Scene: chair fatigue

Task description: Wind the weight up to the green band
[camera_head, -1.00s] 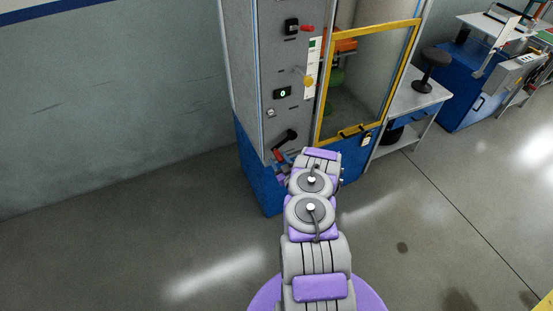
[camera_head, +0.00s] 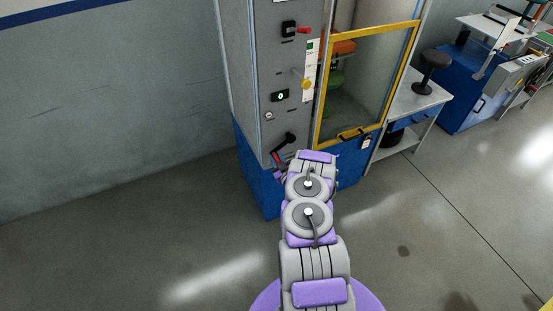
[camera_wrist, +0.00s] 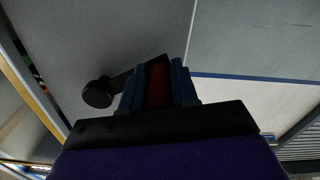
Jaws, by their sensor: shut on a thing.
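My gripper (camera_wrist: 158,88) is shut on the red handle (camera_wrist: 158,84) of a crank, its blue fingers on either side of it. The black crank arm (camera_wrist: 122,82) runs left from the handle to a round hub in the wrist view. In the head view the crank (camera_head: 286,142) sits low on the grey panel, and my arm hides most of the gripper. A white scale (camera_head: 311,66) beside the panel has a green mark near its top and a yellow pointer (camera_head: 306,84) lower down. An orange block (camera_head: 343,48) shows behind the window; I cannot tell whether it is the weight.
Floor to the left is clear.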

